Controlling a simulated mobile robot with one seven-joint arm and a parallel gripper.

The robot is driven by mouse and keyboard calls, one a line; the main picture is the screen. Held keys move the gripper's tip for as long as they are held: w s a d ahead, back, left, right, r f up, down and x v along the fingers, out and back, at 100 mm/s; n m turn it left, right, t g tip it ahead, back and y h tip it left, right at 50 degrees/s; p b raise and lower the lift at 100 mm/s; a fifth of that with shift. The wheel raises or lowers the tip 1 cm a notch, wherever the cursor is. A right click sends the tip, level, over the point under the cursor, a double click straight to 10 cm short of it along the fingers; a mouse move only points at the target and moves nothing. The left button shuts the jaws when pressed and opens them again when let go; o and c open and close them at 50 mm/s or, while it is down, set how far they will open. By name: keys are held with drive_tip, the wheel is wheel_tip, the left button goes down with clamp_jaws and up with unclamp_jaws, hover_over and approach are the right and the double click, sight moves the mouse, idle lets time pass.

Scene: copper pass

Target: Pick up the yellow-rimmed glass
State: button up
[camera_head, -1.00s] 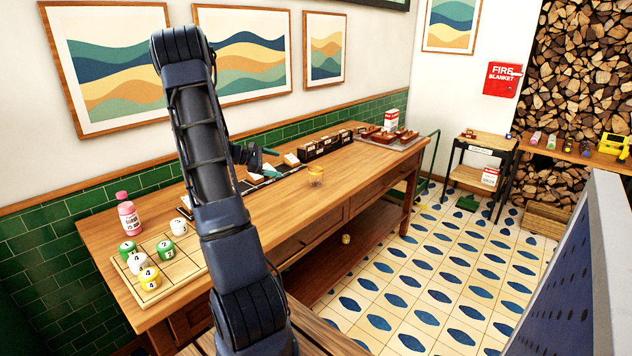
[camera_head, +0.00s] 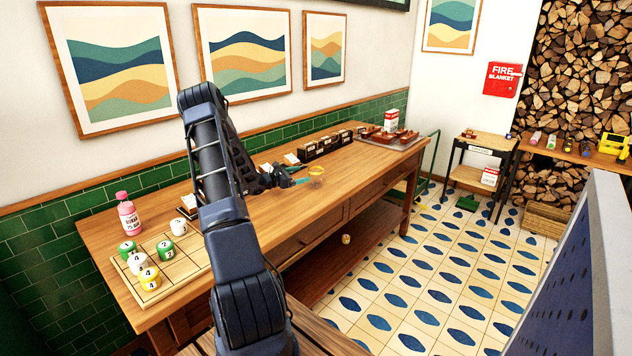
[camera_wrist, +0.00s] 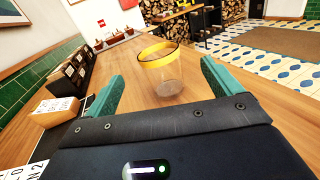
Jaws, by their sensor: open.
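The yellow-rimmed glass (camera_head: 316,176) is clear and stands upright on the long wooden table (camera_head: 262,224). In the wrist view the glass (camera_wrist: 163,76) shows just beyond the gap between my teal fingertips, roughly centred. My gripper (camera_head: 296,177) is open and empty, low over the table and just left of the glass in the head view. In the wrist view my gripper (camera_wrist: 158,80) has one finger to each side of the glass's lower part. I cannot tell whether the glass is partly between the fingers.
A row of dark boxes (camera_head: 322,144) stands behind the glass along the wall. A tray (camera_head: 364,137) of brown items lies at the far end. A pink bottle (camera_head: 128,214) and a board (camera_head: 193,260) with several numbered pieces are at the near left. A tan block (camera_wrist: 54,111) is left of my gripper.

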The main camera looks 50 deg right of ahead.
sight(322, 168)
drive_tip(key=x, duration=0.9)
drive_tip(key=shift+w+r, duration=0.1)
drive_tip(key=shift+w, duration=0.1)
drive_tip(key=shift+c, duration=0.2)
drive_tip(key=c, duration=1.5)
